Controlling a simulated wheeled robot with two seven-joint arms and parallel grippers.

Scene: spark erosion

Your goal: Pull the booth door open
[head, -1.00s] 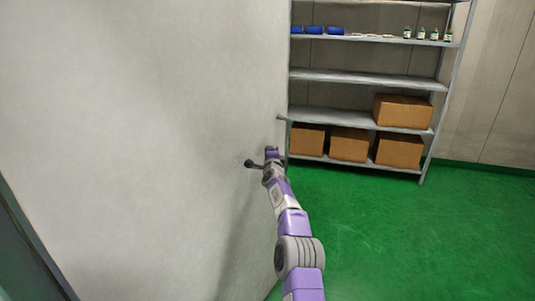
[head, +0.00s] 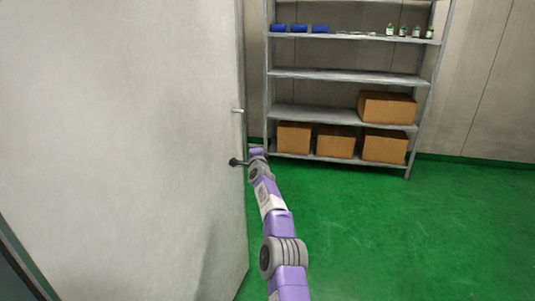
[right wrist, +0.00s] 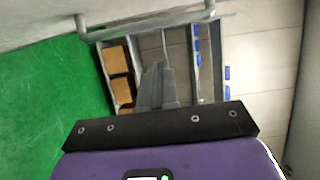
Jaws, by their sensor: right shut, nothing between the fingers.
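The booth door is the large pale grey panel (head: 120,130) filling the left of the head view, its free edge upright near the middle. A silver handle part (head: 237,111) stands out near that edge. In the right wrist view a pale handle bar (right wrist: 150,27) on two posts runs across the top. My right gripper (head: 237,162) is beside the door's edge, below the handle part; whether it touches the door cannot be told. Its grey fingers (right wrist: 157,67) are shut and empty, below the bar in the wrist picture. My left gripper is not in view.
A metal shelf rack (head: 345,78) stands beyond the door edge, with cardboard boxes (head: 336,141), blue rolls (head: 299,29) and small bottles (head: 403,31). The green floor (head: 400,230) at the right is clear.

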